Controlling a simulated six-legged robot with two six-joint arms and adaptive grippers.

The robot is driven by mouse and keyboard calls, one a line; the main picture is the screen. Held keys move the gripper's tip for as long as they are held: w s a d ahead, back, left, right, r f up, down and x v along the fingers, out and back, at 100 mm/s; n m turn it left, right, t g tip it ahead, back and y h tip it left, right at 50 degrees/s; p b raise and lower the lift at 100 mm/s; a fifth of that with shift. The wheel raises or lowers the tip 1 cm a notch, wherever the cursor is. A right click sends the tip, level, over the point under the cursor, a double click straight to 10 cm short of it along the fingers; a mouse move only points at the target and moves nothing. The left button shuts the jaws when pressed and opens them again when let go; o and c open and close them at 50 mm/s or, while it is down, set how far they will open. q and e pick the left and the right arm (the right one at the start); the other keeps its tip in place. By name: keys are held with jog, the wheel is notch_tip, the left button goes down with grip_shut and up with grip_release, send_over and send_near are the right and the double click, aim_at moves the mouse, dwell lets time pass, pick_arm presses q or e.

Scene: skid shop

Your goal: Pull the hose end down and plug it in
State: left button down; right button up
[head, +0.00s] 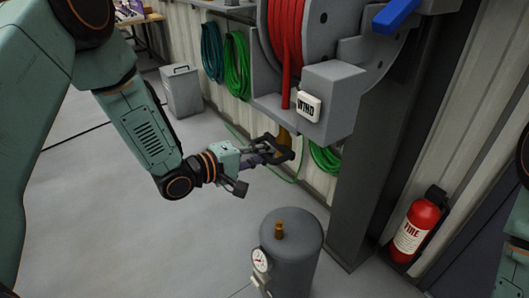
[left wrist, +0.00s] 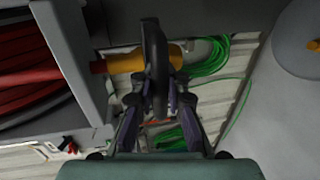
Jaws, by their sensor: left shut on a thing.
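The red hose (head: 286,85) hangs down from the reel (head: 300,35) through the grey housing. Its end is a brass-coloured fitting (head: 284,136), which also shows in the left wrist view (left wrist: 126,62) joined to the red hose. My left gripper (head: 279,150) is shut on this hose end, just below the housing. In the left wrist view its dark fingers (left wrist: 158,70) cross the fitting. The grey tank (head: 290,248) stands upright on the floor below, with a small brass port (head: 279,229) on top. My right gripper is not seen.
A gauge (head: 261,260) sits on the tank's side. A red fire extinguisher (head: 416,228) stands by the wall at right. Green hose coils (head: 236,66) hang on the wall, and a grey bin (head: 181,92) stands behind. Open floor lies left of the tank.

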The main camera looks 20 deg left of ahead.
pick_arm(q)
notch_tip(320, 180, down, 29)
jog(key=b, duration=1.7)
jog(key=shift+s, duration=0.35)
jog(key=shift+a+f, duration=0.1)
jog(key=c, duration=1.4)
grip_release()
jog(key=shift+o, duration=0.2)
jog(key=shift+w+r, duration=0.15)
jog(key=shift+r, duration=0.05)
jog(key=v, duration=1.2)
